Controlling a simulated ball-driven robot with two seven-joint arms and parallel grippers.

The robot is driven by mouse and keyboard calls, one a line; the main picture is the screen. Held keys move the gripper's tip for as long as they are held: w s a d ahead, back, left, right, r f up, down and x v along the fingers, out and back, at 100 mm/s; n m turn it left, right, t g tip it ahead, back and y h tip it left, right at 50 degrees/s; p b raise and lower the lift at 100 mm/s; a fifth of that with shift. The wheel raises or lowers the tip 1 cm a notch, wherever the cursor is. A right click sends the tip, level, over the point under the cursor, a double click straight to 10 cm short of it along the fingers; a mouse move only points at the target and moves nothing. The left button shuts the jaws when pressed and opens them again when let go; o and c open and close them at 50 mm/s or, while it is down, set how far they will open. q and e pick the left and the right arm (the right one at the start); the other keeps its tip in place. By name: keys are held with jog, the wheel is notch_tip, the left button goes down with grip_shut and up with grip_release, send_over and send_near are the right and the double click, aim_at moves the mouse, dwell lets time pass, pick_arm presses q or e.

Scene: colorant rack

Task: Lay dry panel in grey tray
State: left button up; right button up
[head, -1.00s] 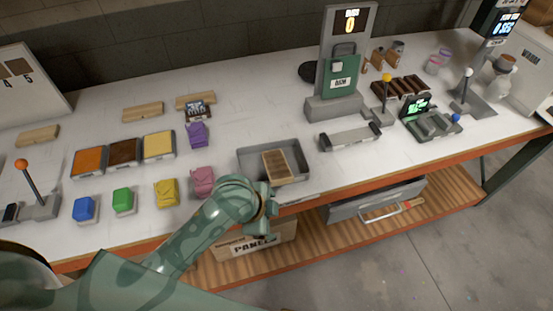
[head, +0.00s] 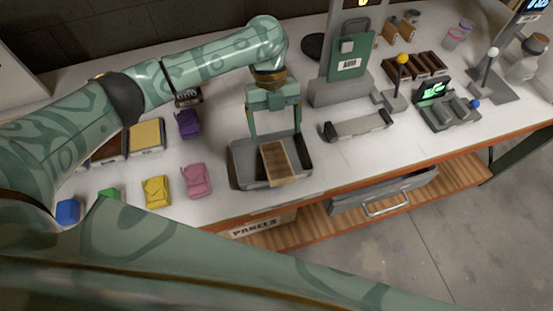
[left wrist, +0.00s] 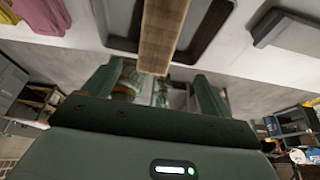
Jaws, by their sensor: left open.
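A brown wooden panel (head: 278,164) sits at the grey tray (head: 243,173), its near end reaching over the tray's front rim. In the left wrist view the panel (left wrist: 160,32) also extends past the rim of the tray (left wrist: 122,42). My left gripper (head: 274,136) is open above the tray's back part, with its fingers apart and pointing down. No contact with the panel is visible. In the left wrist view the fingers (left wrist: 155,92) are spread wide, with nothing held between them. My right gripper is not in view.
Pink (head: 197,180), yellow (head: 157,191) and purple (head: 188,124) bags stand left of the tray. A grey bar-shaped fixture (head: 357,126) and a scale-like stand (head: 338,90) are to its right. A drawer (head: 385,195) sits below the table edge.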

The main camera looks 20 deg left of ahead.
aim_at(278, 164)
pick_arm(q)
jog(key=x, duration=0.3)
jog(key=shift+s+f+b, duration=0.1)
jog(key=shift+f+b, duration=0.2)
jog(key=shift+f, duration=0.05)
jog(key=shift+s+d+f, duration=0.15)
jog(key=shift+s+f, duration=0.05)
jog(key=shift+f, duration=0.35)
jog(key=x, duration=0.3)
jog(key=b+x, duration=0.1)
jog(key=x, duration=0.1)
jog(key=shift+s, duration=0.3)
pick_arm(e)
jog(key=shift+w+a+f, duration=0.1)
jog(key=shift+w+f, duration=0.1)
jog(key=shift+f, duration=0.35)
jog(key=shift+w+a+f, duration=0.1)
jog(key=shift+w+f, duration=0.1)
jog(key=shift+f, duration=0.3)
pick_arm(q)
jog(key=shift+r, duration=0.1)
jog(key=c, duration=1.2)
